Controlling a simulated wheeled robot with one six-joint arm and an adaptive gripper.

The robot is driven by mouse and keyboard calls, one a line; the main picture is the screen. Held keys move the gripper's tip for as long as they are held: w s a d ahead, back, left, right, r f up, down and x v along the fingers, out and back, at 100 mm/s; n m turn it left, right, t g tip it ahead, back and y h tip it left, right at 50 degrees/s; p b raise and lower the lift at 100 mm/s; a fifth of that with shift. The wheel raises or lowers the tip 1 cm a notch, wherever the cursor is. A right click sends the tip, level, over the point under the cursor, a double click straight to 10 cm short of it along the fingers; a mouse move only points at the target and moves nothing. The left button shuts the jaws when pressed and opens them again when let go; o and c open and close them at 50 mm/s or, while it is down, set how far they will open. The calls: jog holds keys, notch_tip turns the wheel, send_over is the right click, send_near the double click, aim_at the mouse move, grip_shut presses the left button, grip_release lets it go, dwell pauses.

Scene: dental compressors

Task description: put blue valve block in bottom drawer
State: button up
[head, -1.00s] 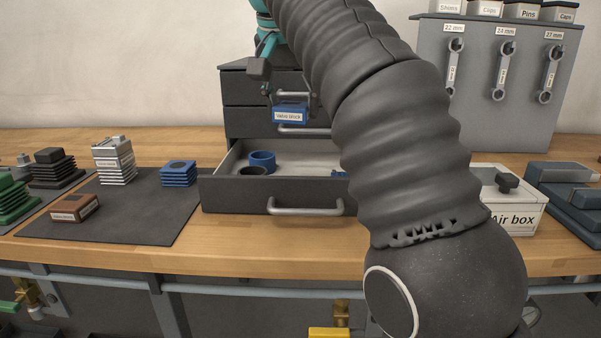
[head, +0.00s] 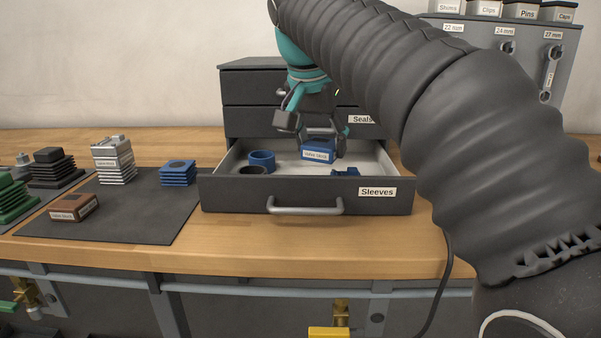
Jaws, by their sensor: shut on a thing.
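The blue valve block (head: 319,154), with a white label on its front, is in my gripper (head: 318,137). My gripper is shut on it and holds it over the open bottom drawer (head: 240,190), low near the drawer's back right part. I cannot tell whether the block touches the drawer floor. The drawer is labelled "Sleeves". Inside it are a blue ring (head: 262,160), a dark ring (head: 252,170) and a small blue part (head: 345,172).
The upper drawers, one labelled "Seals" (head: 361,119), are shut. A dark mat (head: 130,215) on the left holds a brown block (head: 74,207), a silver finned block (head: 113,160) and a blue finned block (head: 178,173). A wrench rack (head: 560,60) stands at the right.

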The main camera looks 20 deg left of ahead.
jog(key=a+f, duration=0.1)
jog(key=a, duration=0.1)
jog(key=a+f, duration=0.1)
jog(key=a, duration=0.1)
jog(key=shift+w+f, duration=0.2)
jog(key=shift+f+b, duration=0.55)
jog(key=shift+f, duration=1.45)
jog(key=shift+f, duration=0.15)
jog(key=o, duration=1.4)
jog(key=shift+o, duration=0.2)
jog(key=p+v, duration=0.1)
jog(key=v, duration=1.1)
jog(key=shift+w+d, duration=0.1)
